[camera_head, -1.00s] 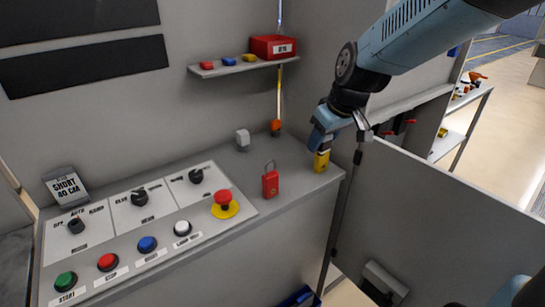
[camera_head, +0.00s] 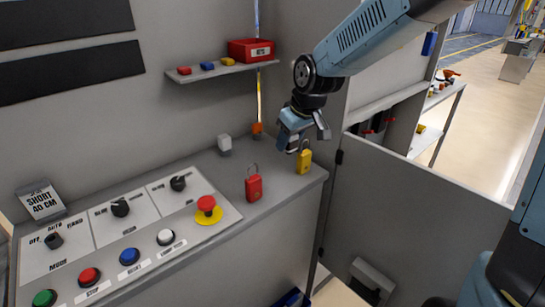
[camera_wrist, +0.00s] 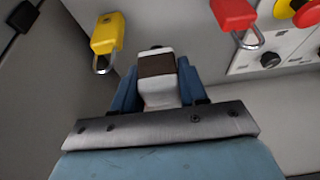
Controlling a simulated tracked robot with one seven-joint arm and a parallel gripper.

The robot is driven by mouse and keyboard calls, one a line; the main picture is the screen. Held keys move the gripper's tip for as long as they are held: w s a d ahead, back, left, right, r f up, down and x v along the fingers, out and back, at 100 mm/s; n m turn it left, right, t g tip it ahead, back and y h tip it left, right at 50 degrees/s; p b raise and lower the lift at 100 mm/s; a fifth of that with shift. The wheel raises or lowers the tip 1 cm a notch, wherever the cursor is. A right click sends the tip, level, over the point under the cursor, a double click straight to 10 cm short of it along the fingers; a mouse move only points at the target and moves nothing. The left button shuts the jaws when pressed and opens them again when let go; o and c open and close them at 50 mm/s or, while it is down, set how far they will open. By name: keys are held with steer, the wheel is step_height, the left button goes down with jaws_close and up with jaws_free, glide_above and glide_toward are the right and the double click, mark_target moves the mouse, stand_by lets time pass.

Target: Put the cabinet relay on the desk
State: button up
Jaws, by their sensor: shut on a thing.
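My gripper (camera_head: 292,143) is over the right back part of the grey desk (camera_head: 275,203), just left of and above a yellow padlock. In the wrist view its blue fingers (camera_wrist: 157,75) are shut on a whitish block with a dark brown end (camera_wrist: 155,66), which looks like the relay. In the head view this block is mostly hidden by the fingers. I cannot tell whether it touches the desk top. A separate small white block (camera_head: 225,142) stands on the desk near the back wall.
The yellow padlock (camera_head: 304,162) and a red padlock (camera_head: 254,188) stand close to my gripper. The control panel (camera_head: 150,212) with knobs and buttons fills the desk's left. A wall shelf (camera_head: 222,72) holds a red bin (camera_head: 251,50). Bare desk lies between the padlocks.

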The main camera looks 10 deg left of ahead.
steer(key=w+a+f, duration=0.1)
steer(key=w+f, duration=0.1)
steer(key=w+a+f, duration=0.2)
steer(key=f, duration=0.1)
steer(key=w+a+f, duration=0.2)
steer(key=shift+w+f, duration=0.2)
steer(key=shift+w, duration=0.1)
steer(key=shift+w+a+f, duration=0.1)
steer(key=shift+w+f, duration=0.05)
steer(key=shift+f, duration=1.5)
steer(key=o, duration=0.8)
steer(key=shift+f, duration=0.1)
steer(key=shift+o, duration=0.2)
steer(key=v, duration=1.2)
